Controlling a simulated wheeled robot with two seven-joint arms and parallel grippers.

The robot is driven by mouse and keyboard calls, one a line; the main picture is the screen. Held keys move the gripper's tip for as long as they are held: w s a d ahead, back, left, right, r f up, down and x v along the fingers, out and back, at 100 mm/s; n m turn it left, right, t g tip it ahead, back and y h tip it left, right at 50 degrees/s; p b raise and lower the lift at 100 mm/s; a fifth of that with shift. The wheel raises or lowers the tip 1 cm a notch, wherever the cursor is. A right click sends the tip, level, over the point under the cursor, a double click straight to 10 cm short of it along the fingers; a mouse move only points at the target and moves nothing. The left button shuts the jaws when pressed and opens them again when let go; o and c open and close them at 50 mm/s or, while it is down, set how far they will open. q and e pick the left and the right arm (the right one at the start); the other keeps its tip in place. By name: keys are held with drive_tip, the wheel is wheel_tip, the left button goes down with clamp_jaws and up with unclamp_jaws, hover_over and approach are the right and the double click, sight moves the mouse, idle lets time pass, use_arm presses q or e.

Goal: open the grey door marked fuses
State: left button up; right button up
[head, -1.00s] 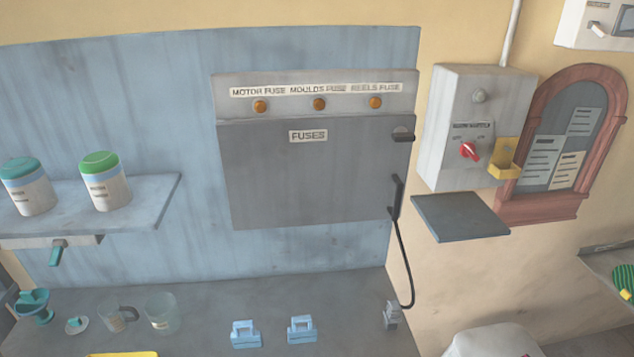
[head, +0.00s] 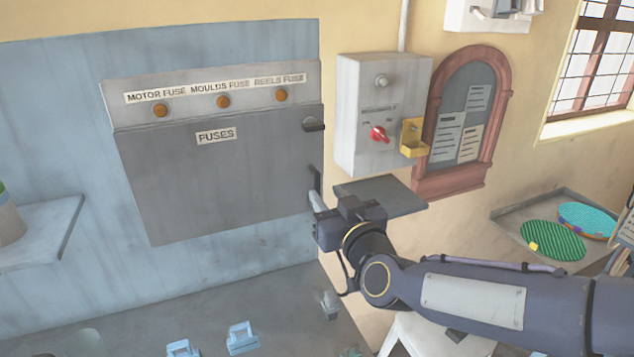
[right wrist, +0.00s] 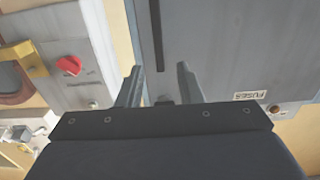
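The grey fuse door (head: 215,185) carries a FUSES label (head: 216,135) and looks shut in the head view. A dark upright handle (head: 315,179) is at its lower right edge, and a dark knob (head: 313,125) sits at its upper right. My right gripper (head: 317,199) is at the handle's lower end. In the right wrist view the two fingers (right wrist: 157,72) are apart, and the dark handle (right wrist: 157,35) lies in line with the gap, just past the tips. I cannot tell whether they touch it. My left gripper is not in view.
A grey box with a red switch (head: 379,134) and yellow bracket (head: 413,138) hangs to the right of the door. A small dark shelf (head: 400,196) juts out below it, close behind my right gripper. A bench (head: 200,310) with blue items lies below.

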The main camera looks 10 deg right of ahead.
sight(318, 184)
drive_tip(key=w, duration=0.2)
drive_tip(key=w+p, duration=0.1)
drive_tip(key=w, duration=0.1)
drive_tip(key=w+a, duration=0.1)
drive_tip(key=w, duration=0.1)
drive_tip(key=shift+w, duration=0.15)
drive_tip(key=shift+c, duration=0.2)
clamp_jaws()
